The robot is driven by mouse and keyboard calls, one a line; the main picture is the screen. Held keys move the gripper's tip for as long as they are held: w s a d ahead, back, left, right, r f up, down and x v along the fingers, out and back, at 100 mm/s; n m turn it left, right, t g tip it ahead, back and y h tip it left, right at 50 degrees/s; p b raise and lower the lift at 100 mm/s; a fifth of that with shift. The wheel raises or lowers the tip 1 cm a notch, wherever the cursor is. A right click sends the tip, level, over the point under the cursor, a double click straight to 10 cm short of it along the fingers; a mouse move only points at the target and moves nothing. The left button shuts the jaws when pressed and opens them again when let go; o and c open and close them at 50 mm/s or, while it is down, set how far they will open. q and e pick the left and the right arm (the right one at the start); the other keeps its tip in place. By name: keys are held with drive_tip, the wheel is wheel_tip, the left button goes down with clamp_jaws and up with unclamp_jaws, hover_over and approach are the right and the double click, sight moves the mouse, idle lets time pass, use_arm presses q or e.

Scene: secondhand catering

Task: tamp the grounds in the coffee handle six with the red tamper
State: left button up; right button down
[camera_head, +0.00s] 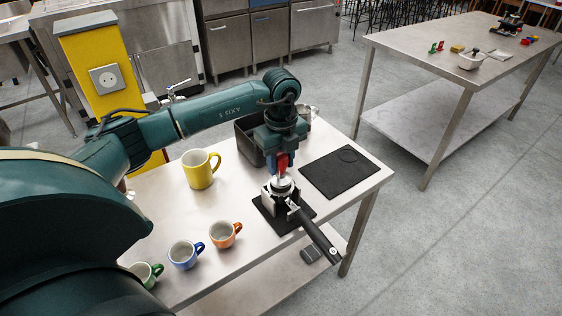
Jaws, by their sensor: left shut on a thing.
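The coffee handle (315,234) rests in a stand on a small black mat (268,212) on the steel table. Its black grip points toward the table's front right edge. My left gripper (283,155) points down above the handle's basket and is shut on the red tamper (282,163). The tamper stands upright with its metal base (281,185) at the basket; I cannot tell how deep it sits. The grounds are hidden under it. My right gripper is not in view.
A yellow mug (201,172) and small green, blue (182,257) and orange (222,236) cups stand left of the handle. A black bin (246,140) is behind the gripper. A flat black mat (341,176) lies right. Another steel table (400,42) stands farther back.

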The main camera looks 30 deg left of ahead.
sight(281, 154)
use_arm(q)
drive_tip(key=shift+r+p, duration=0.95)
drive_tip(key=shift+r, duration=0.55)
drive_tip(key=shift+r+p, duration=0.55)
drive_tip(key=shift+r, duration=0.55)
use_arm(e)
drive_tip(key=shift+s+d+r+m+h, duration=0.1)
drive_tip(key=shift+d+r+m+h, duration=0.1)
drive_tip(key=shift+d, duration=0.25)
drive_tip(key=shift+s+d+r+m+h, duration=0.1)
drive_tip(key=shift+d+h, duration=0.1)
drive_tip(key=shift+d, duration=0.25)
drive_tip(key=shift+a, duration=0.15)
